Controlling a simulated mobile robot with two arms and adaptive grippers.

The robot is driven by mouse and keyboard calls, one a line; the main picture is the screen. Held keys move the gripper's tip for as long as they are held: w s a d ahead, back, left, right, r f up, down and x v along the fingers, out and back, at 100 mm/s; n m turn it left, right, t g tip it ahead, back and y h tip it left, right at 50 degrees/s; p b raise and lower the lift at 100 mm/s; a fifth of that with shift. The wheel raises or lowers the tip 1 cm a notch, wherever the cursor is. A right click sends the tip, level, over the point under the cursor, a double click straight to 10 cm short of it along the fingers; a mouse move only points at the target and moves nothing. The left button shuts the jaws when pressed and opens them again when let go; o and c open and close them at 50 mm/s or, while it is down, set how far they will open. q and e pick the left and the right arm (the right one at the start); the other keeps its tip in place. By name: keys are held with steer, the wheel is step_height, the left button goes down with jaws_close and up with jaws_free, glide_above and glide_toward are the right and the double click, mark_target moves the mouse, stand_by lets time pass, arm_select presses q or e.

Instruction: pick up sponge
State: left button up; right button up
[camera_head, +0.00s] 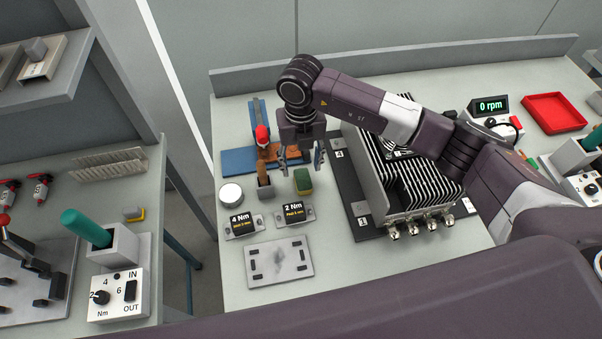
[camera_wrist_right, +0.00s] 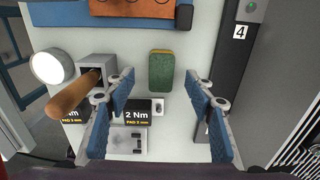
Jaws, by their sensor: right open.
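The sponge (camera_head: 302,181) is a small block with a green top and a yellowish edge. It lies on the grey bench, and in the right wrist view (camera_wrist_right: 161,71) it sits upright in the picture, ahead of and between the fingers. My right gripper (camera_head: 302,157) is above the bench, slightly behind the sponge in the head view. Its blue-padded fingers (camera_wrist_right: 160,88) are spread wide with nothing between them, apart from the sponge. My left gripper is not in either view.
A holder with a wooden-handled tool (camera_head: 264,181) stands left of the sponge, near a round white-topped container (camera_head: 231,194). The finned unit (camera_head: 412,170) on its dark plate stands to the right. Two Nm-labelled blocks (camera_head: 294,212) (camera_head: 242,226) and a grey plate (camera_head: 279,262) lie in front.

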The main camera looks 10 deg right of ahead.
mark_target(302, 177)
steer(key=shift+s+f, duration=0.25)
steer(key=shift+s, duration=0.1)
step_height(302, 177, down, 3)
steer(key=p, duration=0.2)
steer(key=shift+d+r+p, duration=0.1)
steer(key=shift+d+p, duration=0.05)
steer(key=shift+p, duration=0.15)
steer(key=shift+w+f, duration=0.25)
steer(key=shift+f, duration=1)
steer(key=shift+s, duration=0.1)
steer(key=c, duration=0.7)
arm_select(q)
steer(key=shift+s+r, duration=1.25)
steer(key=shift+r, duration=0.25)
arm_select(e)
steer(key=shift+c, duration=0.4)
